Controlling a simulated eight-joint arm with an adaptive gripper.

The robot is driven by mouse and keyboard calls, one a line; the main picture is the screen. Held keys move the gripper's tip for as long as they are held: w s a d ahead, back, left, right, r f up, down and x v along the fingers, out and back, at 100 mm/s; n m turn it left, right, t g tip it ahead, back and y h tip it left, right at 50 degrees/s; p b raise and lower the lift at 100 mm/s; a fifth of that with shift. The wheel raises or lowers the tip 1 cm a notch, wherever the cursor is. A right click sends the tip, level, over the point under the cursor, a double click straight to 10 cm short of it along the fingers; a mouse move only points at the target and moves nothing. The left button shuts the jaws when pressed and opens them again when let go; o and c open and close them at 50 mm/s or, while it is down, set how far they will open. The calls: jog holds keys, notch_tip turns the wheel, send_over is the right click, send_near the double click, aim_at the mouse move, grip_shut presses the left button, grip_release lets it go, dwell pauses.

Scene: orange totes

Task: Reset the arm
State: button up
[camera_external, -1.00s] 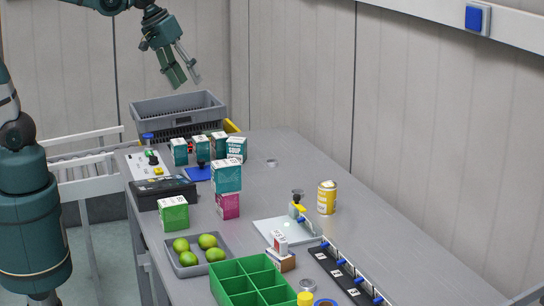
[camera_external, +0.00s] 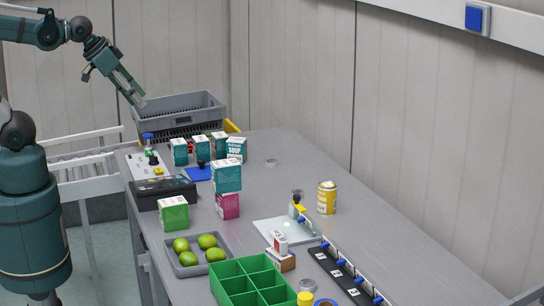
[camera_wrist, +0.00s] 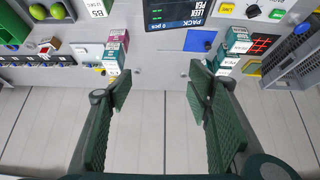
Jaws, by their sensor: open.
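My gripper (camera_external: 136,97) is open and empty in the external view. It hangs in the air at the upper left, in front of or above the left end of the grey crate (camera_external: 205,104), tilted down to the right. I cannot tell how far apart the two are. In the wrist view, both green fingers of my gripper (camera_wrist: 157,82) are spread wide with nothing between them. The table edge, boxes and bare wall show beyond them.
The table (camera_external: 345,235) holds several teal soup cartons (camera_external: 219,144), a green carton (camera_external: 173,214), a grey tray (camera_external: 222,263) of limes, a green divided bin (camera_external: 232,291) and a yellow can (camera_external: 327,198). The table's right part is mostly clear.

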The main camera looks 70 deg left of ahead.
jog(key=shift+s+f, duration=0.2)
dwell(0.3)
notch_tip(320, 180, down, 7)
jog(key=b, duration=0.7)
jog(key=shift+r, duration=0.1)
dwell(0.9)
